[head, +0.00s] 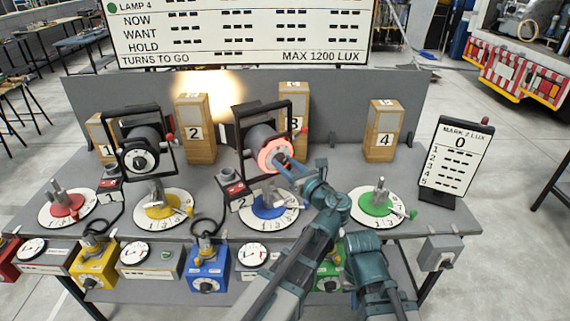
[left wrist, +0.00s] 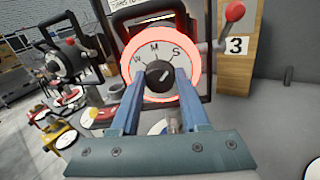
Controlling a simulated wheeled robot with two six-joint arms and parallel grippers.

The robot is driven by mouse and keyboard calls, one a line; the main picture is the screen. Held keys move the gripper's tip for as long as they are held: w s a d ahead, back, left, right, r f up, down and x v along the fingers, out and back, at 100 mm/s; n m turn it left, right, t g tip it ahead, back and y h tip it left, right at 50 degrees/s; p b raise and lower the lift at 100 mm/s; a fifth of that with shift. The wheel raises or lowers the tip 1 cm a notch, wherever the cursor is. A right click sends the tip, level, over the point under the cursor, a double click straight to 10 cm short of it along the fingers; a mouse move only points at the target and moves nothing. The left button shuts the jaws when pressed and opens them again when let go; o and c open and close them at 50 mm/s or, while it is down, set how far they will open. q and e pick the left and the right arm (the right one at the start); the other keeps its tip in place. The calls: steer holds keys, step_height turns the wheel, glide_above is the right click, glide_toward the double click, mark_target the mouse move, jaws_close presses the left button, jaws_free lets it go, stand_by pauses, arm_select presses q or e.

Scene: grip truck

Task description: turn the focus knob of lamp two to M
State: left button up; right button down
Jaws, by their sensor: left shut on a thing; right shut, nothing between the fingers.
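Lamp two (head: 241,138) is a black lamp in a square frame, above a blue dial (head: 268,207) and beside a stand marked 2. Its front ring (head: 263,158) glows red. In the left wrist view the ring (left wrist: 190,72) surrounds a dial face lettered W, M, S. The dark focus knob (left wrist: 160,75) is at its centre, with a light mark slanting up and right, to the S side of M. My left gripper (head: 284,160) is at the knob; its two blue fingers (left wrist: 158,90) are shut on it from both sides. My right gripper's fingers do not show.
Another black lamp (head: 140,150) stands at the left over a yellow dial (head: 163,208). Numbered wooden blocks, such as block 4 (head: 382,132), stand behind on the grey table. A lux meter sign (head: 453,160) stands at the right. A green dial (head: 377,206) lies right of my left arm.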

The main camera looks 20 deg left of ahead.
arm_select(q)
steer(key=shift+n, duration=0.3)
jaws_close()
steer(key=n, duration=0.4)
steer(key=shift+s, duration=0.1)
steer(key=shift+a+n+h+p, duration=0.1)
steer(key=shift+n+h+p, duration=0.25)
steer(key=shift+n, duration=1.85)
steer(key=o, duration=1.2)
jaws_free()
steer(key=shift+s, duration=0.2)
